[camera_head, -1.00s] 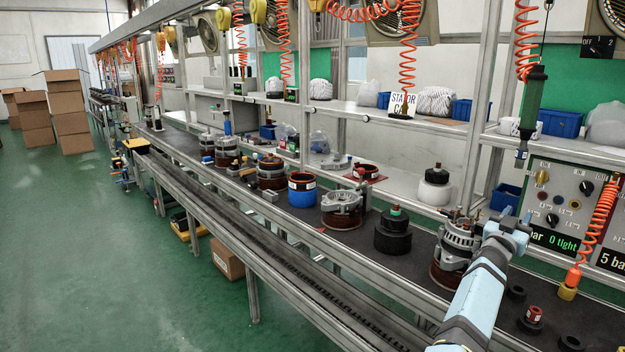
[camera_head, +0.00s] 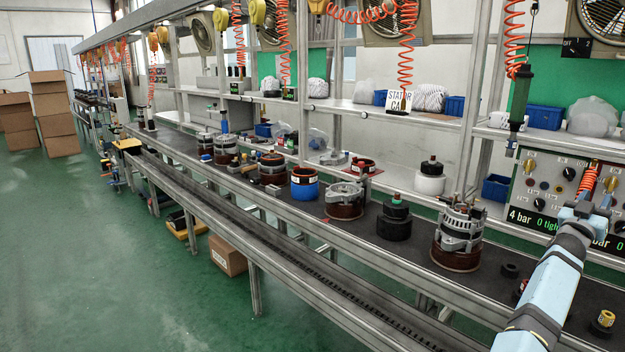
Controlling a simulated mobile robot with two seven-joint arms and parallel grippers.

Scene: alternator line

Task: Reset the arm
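My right arm comes in from the lower right. Its gripper (camera_head: 588,205) is raised in front of the control panel (camera_head: 545,177) at the right. An orange coiled hose and small yellow parts show right at the gripper's fingers. I cannot tell whether the fingers touch them or whether they are open or shut. The gripper is to the right of the alternator (camera_head: 458,238) on the bench and apart from it. My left gripper is not in view.
The dark bench (camera_head: 405,262) carries a black stacked part (camera_head: 394,222), a silver-topped housing (camera_head: 344,200) and a blue-banded part (camera_head: 304,186). Small black parts lie near my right forearm. A green hanging tool (camera_head: 519,100) is above. Cardboard boxes (camera_head: 52,110) stand far left.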

